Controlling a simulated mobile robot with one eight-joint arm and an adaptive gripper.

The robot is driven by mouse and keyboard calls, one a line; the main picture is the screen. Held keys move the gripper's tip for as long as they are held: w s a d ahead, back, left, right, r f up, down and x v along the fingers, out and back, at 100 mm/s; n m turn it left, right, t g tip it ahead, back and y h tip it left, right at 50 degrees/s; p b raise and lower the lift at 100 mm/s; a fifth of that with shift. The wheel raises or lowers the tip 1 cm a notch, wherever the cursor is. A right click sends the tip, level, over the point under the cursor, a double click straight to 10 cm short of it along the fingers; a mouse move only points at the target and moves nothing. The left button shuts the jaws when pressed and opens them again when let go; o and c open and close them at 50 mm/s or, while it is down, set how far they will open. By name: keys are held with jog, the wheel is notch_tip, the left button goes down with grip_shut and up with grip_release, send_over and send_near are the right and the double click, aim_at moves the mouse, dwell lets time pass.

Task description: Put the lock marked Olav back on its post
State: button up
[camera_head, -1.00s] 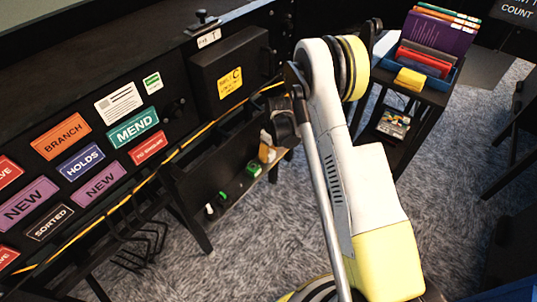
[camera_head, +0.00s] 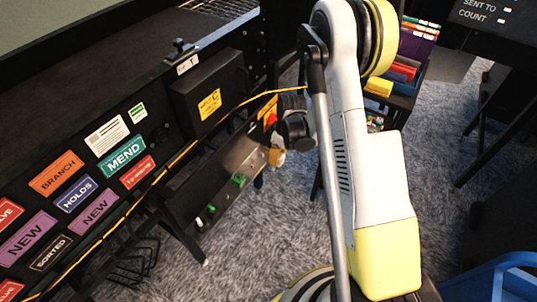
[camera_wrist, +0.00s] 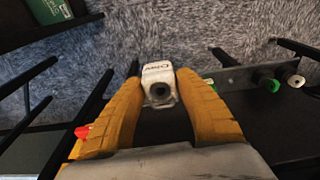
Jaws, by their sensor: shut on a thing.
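My gripper (camera_wrist: 160,98) has orange fingers, shut on a white lock (camera_wrist: 158,70) at the centre of the wrist view. The lock has a dark round hole facing the camera and small lettering on top, seemingly upside down and too small to read surely. In the head view my gripper is partly hidden by my wrist, above the far end of a low dark shelf (camera_head: 228,160). Along that shelf, a green piece (camera_head: 238,180) and a white piece (camera_head: 199,222) stand on a strip. The wrist view shows this strip at right, with dark, green (camera_wrist: 268,82) and white (camera_wrist: 296,81) knobs. I cannot tell which post is Olav's.
The sorter's dark side panel (camera_head: 150,110) carries coloured labels and a black box (camera_head: 205,95) with a yellow tag. A yellow cable runs along it. A small book stand (camera_head: 405,65) is behind my arm. A blue bin (camera_head: 500,280) is at lower right. Grey carpet is open at right.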

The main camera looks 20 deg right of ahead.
jog(key=shift+s+d+r+p, duration=0.1)
jog(key=shift+r+p, duration=1)
jog(key=shift+r, duration=1.15)
jog(key=shift+f, duration=0.1)
